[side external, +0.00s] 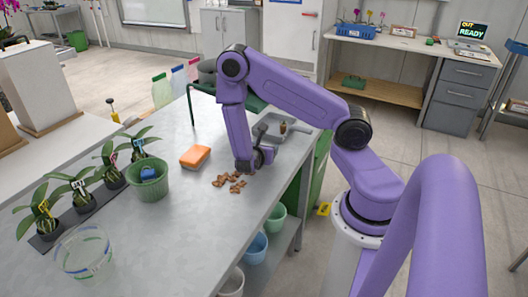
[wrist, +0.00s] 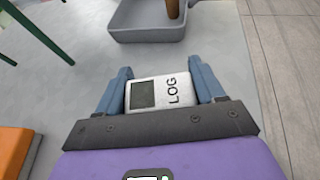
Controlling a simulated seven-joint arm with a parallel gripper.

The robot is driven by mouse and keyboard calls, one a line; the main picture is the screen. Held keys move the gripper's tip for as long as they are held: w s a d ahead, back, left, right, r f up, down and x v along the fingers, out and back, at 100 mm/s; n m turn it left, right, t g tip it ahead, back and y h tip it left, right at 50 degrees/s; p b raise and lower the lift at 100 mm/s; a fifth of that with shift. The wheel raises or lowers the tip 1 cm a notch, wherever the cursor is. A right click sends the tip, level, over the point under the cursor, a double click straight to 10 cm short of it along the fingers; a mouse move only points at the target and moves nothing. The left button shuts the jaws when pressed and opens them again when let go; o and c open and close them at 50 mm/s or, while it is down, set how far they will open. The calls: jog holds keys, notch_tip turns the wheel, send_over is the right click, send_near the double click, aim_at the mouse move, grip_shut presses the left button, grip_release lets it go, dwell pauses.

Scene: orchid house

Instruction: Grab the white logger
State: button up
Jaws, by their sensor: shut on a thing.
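The white logger (wrist: 172,93), a small box with a dark square screen and the letters LOG, sits between the two blue fingers of my gripper (wrist: 160,78) in the wrist view. The fingers touch it on its left and right sides, and my gripper is shut on it. In the side external view my gripper (side external: 263,157) is low over the metal bench (side external: 205,225), beside a scatter of brown chips. The logger is hard to make out there behind the fingers. I cannot tell whether it touches the bench.
An orange sponge-like block (side external: 195,157) lies left of my gripper. Brown chips (side external: 230,182) lie just in front. A grey tray (side external: 290,135) stands behind, with a brown thing in it. A green pot (side external: 148,182) and potted orchids stand farther left. The bench's right edge is close.

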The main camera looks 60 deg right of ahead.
jog(key=s+a+r, duration=0.7)
jog(key=s+r, duration=0.4)
jog(key=s, duration=0.1)
jog(key=shift+r, duration=0.4)
